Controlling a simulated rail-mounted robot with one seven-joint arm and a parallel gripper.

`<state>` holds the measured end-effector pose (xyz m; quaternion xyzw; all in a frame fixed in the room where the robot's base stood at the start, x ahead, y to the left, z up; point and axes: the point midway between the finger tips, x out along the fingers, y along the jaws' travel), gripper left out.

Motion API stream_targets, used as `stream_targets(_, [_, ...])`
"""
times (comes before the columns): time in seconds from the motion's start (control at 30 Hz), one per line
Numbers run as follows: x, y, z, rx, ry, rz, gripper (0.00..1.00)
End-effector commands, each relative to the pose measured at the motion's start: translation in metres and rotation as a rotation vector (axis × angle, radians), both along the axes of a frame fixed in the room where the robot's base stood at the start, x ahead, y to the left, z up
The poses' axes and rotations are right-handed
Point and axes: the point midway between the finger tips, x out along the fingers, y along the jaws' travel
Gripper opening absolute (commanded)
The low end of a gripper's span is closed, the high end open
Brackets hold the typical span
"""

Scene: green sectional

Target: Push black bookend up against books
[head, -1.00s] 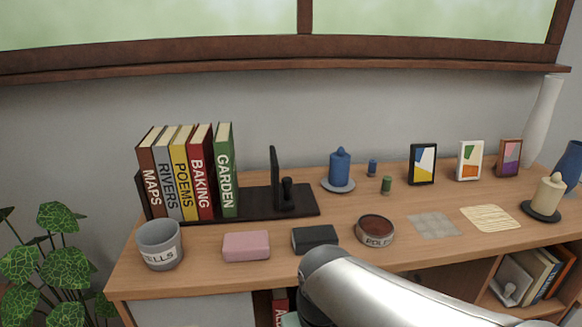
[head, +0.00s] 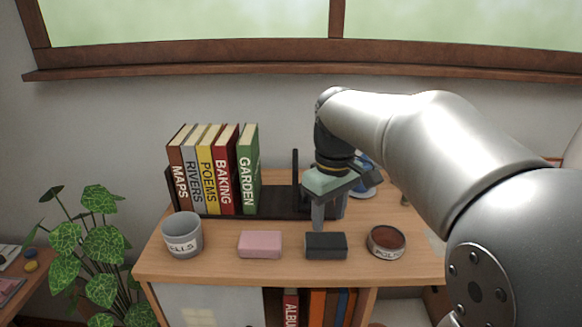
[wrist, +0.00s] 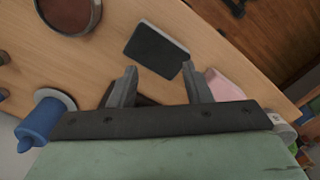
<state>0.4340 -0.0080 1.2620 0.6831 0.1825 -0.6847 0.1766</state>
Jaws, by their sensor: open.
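The black bookend (head: 295,172) stands upright on the black tray (head: 275,200), right of the books, with a gap between it and the green GARDEN book (head: 248,168). The row of upright books (head: 205,170) stands at the tray's left. My gripper (head: 329,220) is open and points down at the tray's right end, just right of the bookend's upright plate, and hides its knob. In the wrist view, my open fingers (wrist: 158,74) have a dark surface partly visible between them; I cannot tell whether it is tray or bookend.
In front of the tray are a grey cup (head: 183,235), a pink block (head: 260,244), a dark block (head: 326,246) and a round tin (head: 386,242).

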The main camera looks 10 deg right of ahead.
Motion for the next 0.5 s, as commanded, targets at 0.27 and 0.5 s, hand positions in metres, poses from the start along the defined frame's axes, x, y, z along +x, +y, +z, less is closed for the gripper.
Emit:
stream_targets(0.27, [0.107, 0.003, 0.096, 0.003, -0.007, 0.454, 0.45])
stream_targets(0.5, [0.145, 0.009, 0.141, -0.002, -0.007, 0.774, 0.45])
